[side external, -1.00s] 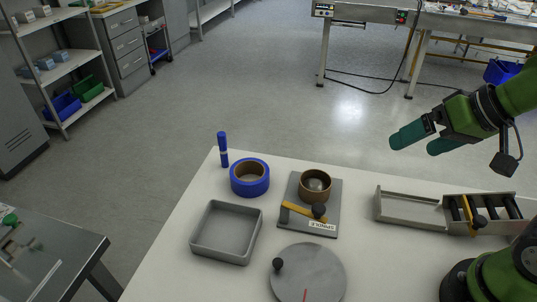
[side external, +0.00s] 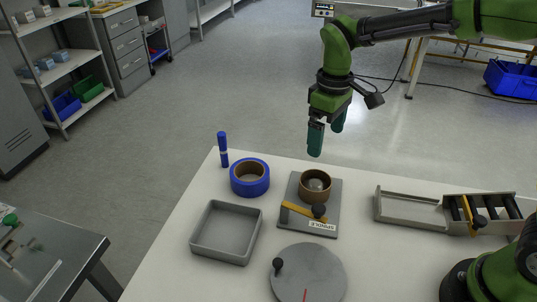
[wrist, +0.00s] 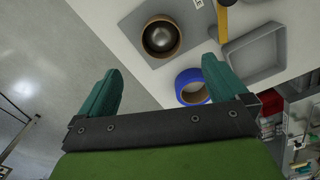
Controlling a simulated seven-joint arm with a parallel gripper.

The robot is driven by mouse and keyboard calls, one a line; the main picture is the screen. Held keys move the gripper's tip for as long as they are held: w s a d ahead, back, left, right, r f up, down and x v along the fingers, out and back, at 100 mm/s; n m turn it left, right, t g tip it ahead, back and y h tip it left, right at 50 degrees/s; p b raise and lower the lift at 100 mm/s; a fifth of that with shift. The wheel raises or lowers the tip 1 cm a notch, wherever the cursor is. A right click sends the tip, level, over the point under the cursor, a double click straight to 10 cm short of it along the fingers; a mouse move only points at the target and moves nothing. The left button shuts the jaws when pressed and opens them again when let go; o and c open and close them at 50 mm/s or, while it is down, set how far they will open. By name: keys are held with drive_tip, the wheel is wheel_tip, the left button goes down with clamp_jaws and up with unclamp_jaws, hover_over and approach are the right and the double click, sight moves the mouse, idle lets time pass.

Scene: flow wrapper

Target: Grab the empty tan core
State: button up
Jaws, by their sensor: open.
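The empty tan core (side external: 315,186) is a short brown ring on the grey spindle plate (side external: 331,226), around a rounded metal spindle. In the wrist view the tan core (wrist: 161,37) shows from above with the dark metal spindle top inside it. My gripper (side external: 326,143) points down above the far edge of the table, over the core's side of the plate. In the wrist view the teal fingers of my gripper (wrist: 165,92) are wide apart with nothing between them. The core lies beyond the fingertips and is not touched.
A blue roll (side external: 250,178) with a tan centre lies left of the plate, near an upright blue marker (side external: 223,150). A yellow lever (side external: 299,210) with a black knob crosses the plate. A grey tray (side external: 226,258), a round disc (side external: 309,274) and a roller channel (side external: 411,211) surround it.

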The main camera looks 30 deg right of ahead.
hover_over(315, 183)
drive_tip(key=f, duration=1)
drive_tip(key=shift+s+d+f, duration=0.25)
drive_tip(key=shift+s+f, duration=0.1)
drive_tip(key=shift+s, duration=0.05)
drive_tip(key=shift+w+a+f, duration=0.1)
drive_tip(key=shift+w+f, duration=0.1)
drive_tip(key=shift+f, duration=1.2)
drive_tip(key=shift+w+a+f, duration=0.1)
drive_tip(key=shift+w+f, duration=0.1)
drive_tip(key=shift+f, duration=1.15)
drive_tip(key=c, duration=0.8)
drive_tip(key=shift+r, duration=0.1)
